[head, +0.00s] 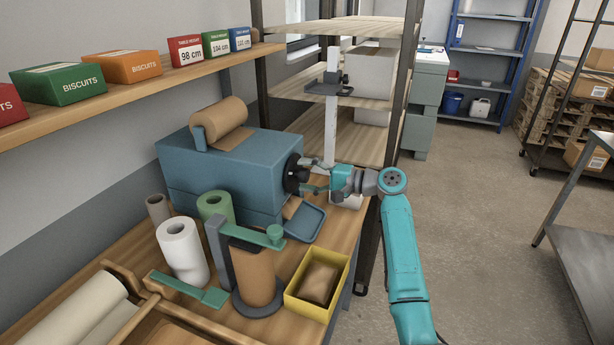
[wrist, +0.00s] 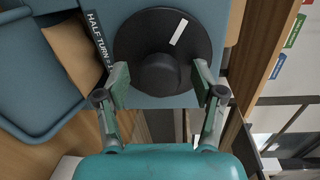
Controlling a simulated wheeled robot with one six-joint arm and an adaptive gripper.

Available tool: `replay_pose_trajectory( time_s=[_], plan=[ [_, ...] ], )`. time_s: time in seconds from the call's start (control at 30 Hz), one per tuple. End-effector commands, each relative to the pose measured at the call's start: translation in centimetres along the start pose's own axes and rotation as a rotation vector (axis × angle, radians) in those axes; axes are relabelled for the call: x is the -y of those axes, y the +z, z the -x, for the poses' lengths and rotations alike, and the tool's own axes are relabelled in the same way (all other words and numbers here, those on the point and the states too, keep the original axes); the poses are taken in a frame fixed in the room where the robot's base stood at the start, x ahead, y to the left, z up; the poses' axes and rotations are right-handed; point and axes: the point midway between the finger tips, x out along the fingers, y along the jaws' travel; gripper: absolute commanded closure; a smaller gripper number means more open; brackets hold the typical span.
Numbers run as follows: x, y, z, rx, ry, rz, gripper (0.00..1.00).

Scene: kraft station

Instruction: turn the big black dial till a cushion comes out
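The big black dial (head: 294,174) is on the right end of the blue machine (head: 240,165). In the wrist view the dial (wrist: 140,40) shows a raised round knob (wrist: 160,74) and a white mark at its upper right. My gripper (head: 312,178) is at the dial. In the wrist view its fingers (wrist: 160,78) are apart, one on each side of the knob; I cannot tell whether they touch it. A brown paper cushion (wrist: 77,52) shows at the machine's outlet, above a blue tray (wrist: 32,105); the tray also shows in the head view (head: 306,224).
A yellow box (head: 338,312) holding a brown cushion (head: 319,284) stands at the table's front right. A brown roll on a stand (head: 254,278), a white roll (head: 182,252) and a green roll (head: 216,208) crowd the table. Wooden shelving (head: 391,100) stands close behind my arm.

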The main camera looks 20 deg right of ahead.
Motion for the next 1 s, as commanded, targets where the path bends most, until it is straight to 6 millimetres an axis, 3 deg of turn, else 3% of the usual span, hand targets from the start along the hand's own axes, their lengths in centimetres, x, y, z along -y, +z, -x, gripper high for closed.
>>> replay_pose_trajectory(
  time_s=[0.27,0.7,1.0],
  plan=[
    [-0.1,0.0,0.8,0.000,0.000,0.000,0.32],
    [-0.1,-0.1,8.7,-0.003,0.000,0.000,0.32],
    [0.0,0.0,11.8,0.000,0.000,0.000,0.32]
  ],
)
